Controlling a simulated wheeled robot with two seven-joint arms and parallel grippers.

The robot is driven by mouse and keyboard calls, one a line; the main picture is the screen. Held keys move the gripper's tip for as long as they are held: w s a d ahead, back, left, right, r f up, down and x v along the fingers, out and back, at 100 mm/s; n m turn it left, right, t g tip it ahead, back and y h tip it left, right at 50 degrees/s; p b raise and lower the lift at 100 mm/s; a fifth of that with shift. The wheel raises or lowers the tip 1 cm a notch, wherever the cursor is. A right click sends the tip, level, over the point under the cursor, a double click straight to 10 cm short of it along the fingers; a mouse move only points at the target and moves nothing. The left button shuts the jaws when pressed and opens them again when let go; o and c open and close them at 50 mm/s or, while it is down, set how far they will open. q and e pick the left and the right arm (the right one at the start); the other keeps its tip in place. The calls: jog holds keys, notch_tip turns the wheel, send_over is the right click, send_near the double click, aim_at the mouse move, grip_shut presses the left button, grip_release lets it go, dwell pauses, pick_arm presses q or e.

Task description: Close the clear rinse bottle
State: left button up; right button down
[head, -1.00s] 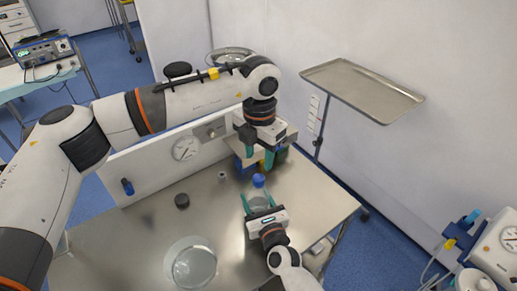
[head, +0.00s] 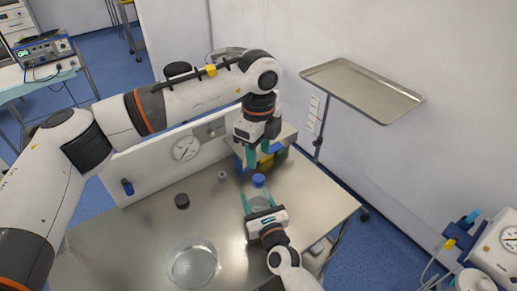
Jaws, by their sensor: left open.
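The clear rinse bottle (head: 258,201) stands upright on the steel table, with a blue cap (head: 258,180) sitting on its top. How tightly the cap sits cannot be told. My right gripper (head: 259,201) comes from the front, with its teal fingers on both sides of the bottle's body and apparently closed on it. My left gripper (head: 259,160) points down just above and behind the cap. Its teal fingers are apart with nothing held between them.
A round clear dish (head: 192,264) stands on the table (head: 120,235) at the front. A dark round piece (head: 182,201) and a small grey piece (head: 222,176) lie left of the bottle. Blue and yellow items (head: 268,157) stand behind my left gripper. A steel tray (head: 362,88) overhangs at the right.

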aim_at(258, 177)
dwell(0.4)
pick_arm(q)
jog(key=shift+f, duration=4)
